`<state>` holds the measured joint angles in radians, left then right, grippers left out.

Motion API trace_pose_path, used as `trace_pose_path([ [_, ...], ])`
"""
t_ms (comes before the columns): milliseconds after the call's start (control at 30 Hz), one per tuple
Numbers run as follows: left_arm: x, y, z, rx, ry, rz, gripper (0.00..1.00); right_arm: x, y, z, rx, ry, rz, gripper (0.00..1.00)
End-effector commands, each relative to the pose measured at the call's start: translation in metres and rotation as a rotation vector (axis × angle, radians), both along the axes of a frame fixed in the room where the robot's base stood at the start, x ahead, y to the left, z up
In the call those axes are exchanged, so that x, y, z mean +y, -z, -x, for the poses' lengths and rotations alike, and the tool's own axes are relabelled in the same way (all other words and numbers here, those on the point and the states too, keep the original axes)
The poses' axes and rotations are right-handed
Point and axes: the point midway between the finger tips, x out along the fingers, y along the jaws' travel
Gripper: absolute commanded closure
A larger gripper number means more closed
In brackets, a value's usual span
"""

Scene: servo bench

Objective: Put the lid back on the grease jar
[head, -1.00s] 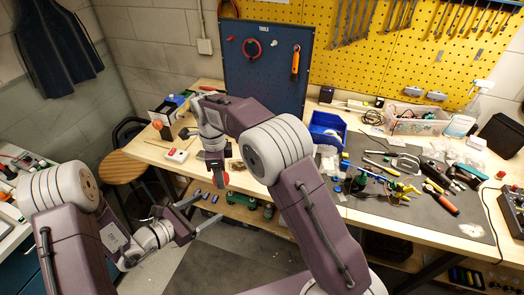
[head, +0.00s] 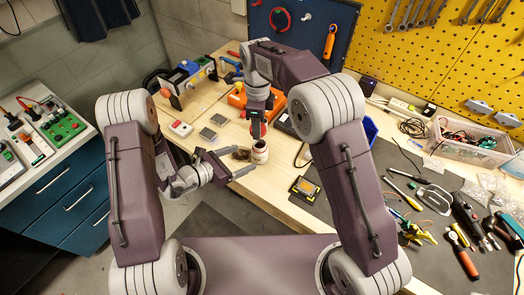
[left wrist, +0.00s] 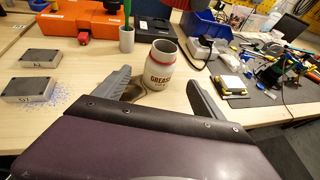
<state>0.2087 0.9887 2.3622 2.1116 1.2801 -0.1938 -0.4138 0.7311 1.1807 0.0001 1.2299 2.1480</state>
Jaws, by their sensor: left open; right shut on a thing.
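The grease jar (head: 260,153) stands upright on the bench top. In the left wrist view the white jar (left wrist: 161,72) shows "GREASE" lettering and a red band near its rim; its mouth looks uncovered. My left gripper (head: 238,163) is open, with its fingers pointing at the jar; in the left wrist view the jar stands ahead, between the line of the two fingers. My right gripper (head: 257,122) points down just above the jar, shut on the red lid (head: 256,130). The lid shows partly at the top edge of the left wrist view (left wrist: 182,4), apart from the jar.
A grey cup (left wrist: 127,40) with a green-handled item stands behind the jar. Two dark blocks (left wrist: 38,57) lie left of it. An orange case (left wrist: 78,22) and a blue bin (left wrist: 198,22) are further back. A small yellow-edged device (head: 305,187) lies right of the jar.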

Motion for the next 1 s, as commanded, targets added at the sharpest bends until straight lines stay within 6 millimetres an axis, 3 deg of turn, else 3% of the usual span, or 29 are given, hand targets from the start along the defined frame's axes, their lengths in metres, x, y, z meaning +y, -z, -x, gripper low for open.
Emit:
trace_pose_path([
  [167,-0.007,0.004,-0.005,0.001,0.003,-0.001,0.20,-0.001,0.000,0.000,0.000,0.001,0.000,0.91],
  [700,-0.076,0.040,-0.061,-0.001,0.004,-0.001,0.20,-0.001,0.000,0.000,0.000,0.001,0.000,0.91],
  [1000,-0.087,0.045,-0.070,0.000,0.000,0.000,0.20,-0.001,0.000,0.000,0.000,0.001,0.000,0.91],
])
